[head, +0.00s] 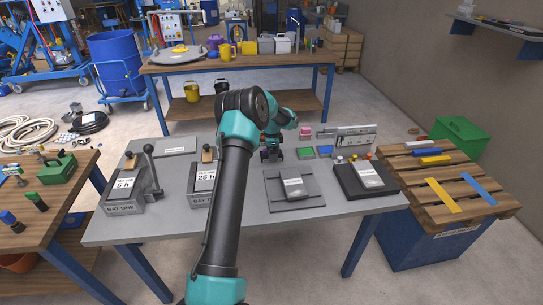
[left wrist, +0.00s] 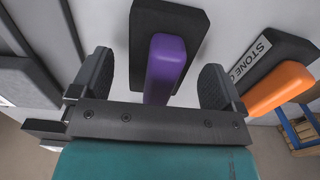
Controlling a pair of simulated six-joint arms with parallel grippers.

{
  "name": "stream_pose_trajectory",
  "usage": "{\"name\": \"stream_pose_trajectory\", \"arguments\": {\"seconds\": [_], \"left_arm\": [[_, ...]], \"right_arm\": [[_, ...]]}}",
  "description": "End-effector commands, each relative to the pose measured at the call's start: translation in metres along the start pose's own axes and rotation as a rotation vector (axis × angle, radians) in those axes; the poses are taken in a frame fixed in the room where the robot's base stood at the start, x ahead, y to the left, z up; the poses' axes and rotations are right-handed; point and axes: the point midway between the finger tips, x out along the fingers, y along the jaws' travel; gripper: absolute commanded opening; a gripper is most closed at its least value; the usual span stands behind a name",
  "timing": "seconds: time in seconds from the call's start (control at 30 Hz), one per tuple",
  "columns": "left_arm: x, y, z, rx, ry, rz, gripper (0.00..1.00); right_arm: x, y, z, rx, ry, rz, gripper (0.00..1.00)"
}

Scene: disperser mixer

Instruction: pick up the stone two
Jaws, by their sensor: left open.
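In the left wrist view, a purple block (left wrist: 165,68) on a black holder (left wrist: 150,18) lies between the two spread fingers of my left gripper (left wrist: 160,88). The fingers are apart from the block. No label shows on its holder, so I cannot read whether it is stone two. To its right, an orange block (left wrist: 282,87) lies on a black holder with a label that starts "STONE O". In the head view, my left gripper (head: 271,155) is small and dark over the grey table; my arm hides the table area below it. The right gripper is not in view.
The grey table (head: 335,208) also bears two labelled black casings (head: 120,190) at the left. Two labelled grey blocks stand on the right, one on a grey base (head: 310,200), one on a black base (head: 382,190). A wooden pallet (head: 455,185) stands right of the table.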

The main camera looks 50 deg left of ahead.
Motion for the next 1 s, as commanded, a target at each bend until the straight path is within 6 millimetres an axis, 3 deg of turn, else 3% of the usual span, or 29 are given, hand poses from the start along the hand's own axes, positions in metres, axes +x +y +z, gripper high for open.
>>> {"name": "stream_pose_trajectory", "arguments": {"seconds": [0.13, 0.57, 1.0], "left_arm": [[0.0084, -0.0002, 0.0002, 0.0, 0.0, -0.001, 0.94], [0.0083, -0.0002, 0.0003, 0.0, 0.0, -0.001, 0.94], [0.0082, -0.0002, 0.0004, 0.0, 0.0, -0.001, 0.52]], "right_arm": [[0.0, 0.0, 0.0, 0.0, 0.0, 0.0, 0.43], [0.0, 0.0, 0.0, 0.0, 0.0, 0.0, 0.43], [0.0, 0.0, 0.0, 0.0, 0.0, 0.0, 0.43]]}}
